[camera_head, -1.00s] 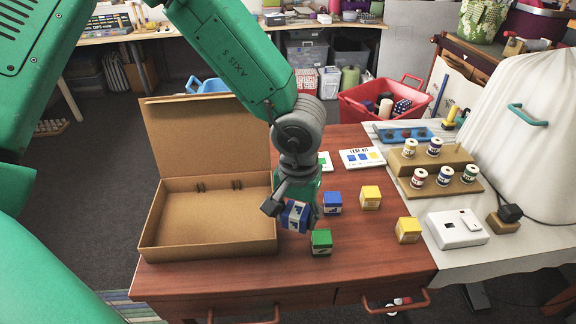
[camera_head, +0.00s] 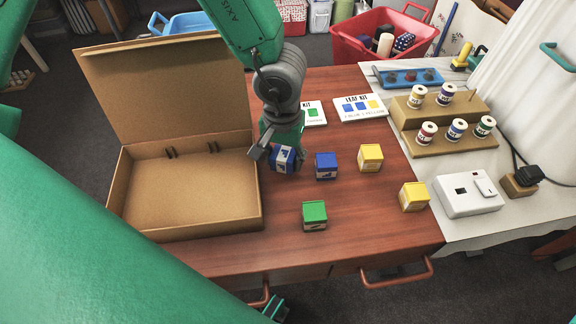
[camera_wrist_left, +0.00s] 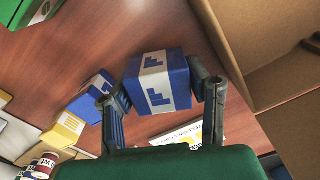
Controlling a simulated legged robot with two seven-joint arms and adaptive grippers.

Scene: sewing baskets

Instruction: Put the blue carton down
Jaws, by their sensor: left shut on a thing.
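My left gripper (camera_head: 273,158) is shut on a blue carton (camera_head: 284,159) with a white band. In the left wrist view the carton (camera_wrist_left: 158,82) sits between the two fingers (camera_wrist_left: 165,105). It is just right of the open cardboard box and left of a second blue carton (camera_head: 326,166), with a gap between them. I cannot tell whether its underside touches the table (camera_head: 370,226). A green carton (camera_head: 314,215) stands nearer the front. Two yellow cartons (camera_head: 370,157) (camera_head: 414,196) stand to the right. My right gripper is not clearly seen.
The open cardboard box (camera_head: 190,192) is empty, its lid raised at the back. Two kit cards (camera_head: 360,108) (camera_head: 313,113) lie behind the cartons. Thread spools on a stepped wooden stand (camera_head: 440,137) and a white switch box (camera_head: 468,194) are at right. The front table is mostly clear.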

